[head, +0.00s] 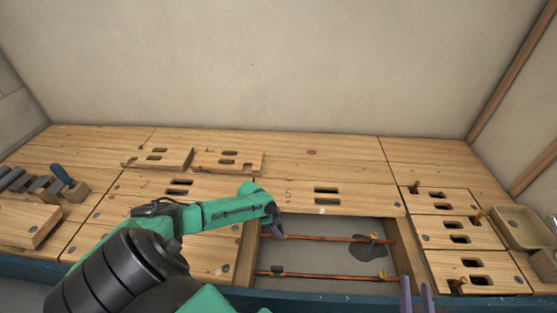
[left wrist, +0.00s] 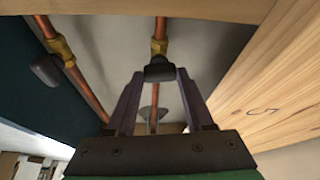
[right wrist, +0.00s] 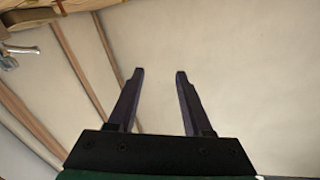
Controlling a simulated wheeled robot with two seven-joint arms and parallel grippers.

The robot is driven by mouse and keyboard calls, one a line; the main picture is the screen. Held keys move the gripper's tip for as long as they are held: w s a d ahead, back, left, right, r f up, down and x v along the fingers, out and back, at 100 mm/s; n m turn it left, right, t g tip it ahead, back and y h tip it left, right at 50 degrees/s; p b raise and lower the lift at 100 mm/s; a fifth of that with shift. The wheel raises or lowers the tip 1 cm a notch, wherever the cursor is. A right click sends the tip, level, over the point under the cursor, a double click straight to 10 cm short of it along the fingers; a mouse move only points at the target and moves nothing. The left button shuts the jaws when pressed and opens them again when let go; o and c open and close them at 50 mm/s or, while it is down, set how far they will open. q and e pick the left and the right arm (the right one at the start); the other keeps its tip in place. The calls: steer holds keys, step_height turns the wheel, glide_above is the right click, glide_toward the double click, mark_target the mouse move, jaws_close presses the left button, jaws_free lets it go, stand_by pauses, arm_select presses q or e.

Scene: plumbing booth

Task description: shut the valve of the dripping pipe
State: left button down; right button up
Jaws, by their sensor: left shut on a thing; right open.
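Two copper pipes run through a floor opening in the head view: a far pipe (head: 325,238) and a near pipe (head: 330,276). A dark wet patch (head: 368,252) lies under the far pipe's right part. My left gripper (head: 276,231) is at the far pipe's left end. In the left wrist view its fingers (left wrist: 160,78) are shut on a black valve handle (left wrist: 159,69) below a brass body (left wrist: 159,46). The handle's angle is hard to tell. The near pipe's valve has a black handle (head: 278,270). My right gripper (head: 416,292) is open and empty, right of the opening's front.
Wooden boards with slots (head: 326,190) surround the opening. Two loose boards (head: 228,161) lie at the back. Tools (head: 62,175) and a block stand at the left; a beige basin (head: 522,228) is at the right. Wooden edges border the opening closely.

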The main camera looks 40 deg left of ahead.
arm_select(q)
steer(key=shift+f+m+g+b, duration=0.1)
steer(key=shift+m+g+b, duration=0.2)
steer(key=shift+m+b, duration=0.5)
steer(key=shift+m, duration=0.1)
arm_select(e)
steer(key=w+d+r+t, duration=0.1)
steer(key=w+r+t, duration=0.1)
steer(key=r, duration=0.7)
steer(key=w+r+n+t+y, duration=0.1)
steer(key=r+t, duration=0.3)
steer(key=r, duration=0.6)
steer(key=shift+w+d+r+y, duration=0.2)
steer(key=shift+w+d+y, duration=0.15)
steer(key=shift+w, duration=0.4)
arm_select(q)
steer(key=shift+c, duration=1.4)
jaws_free()
steer(key=shift+a+r+h, duration=0.1)
steer(key=shift+r+h, duration=0.15)
steer(key=shift+h, duration=0.05)
arm_select(e)
steer(key=shift+w+f, duration=0.1)
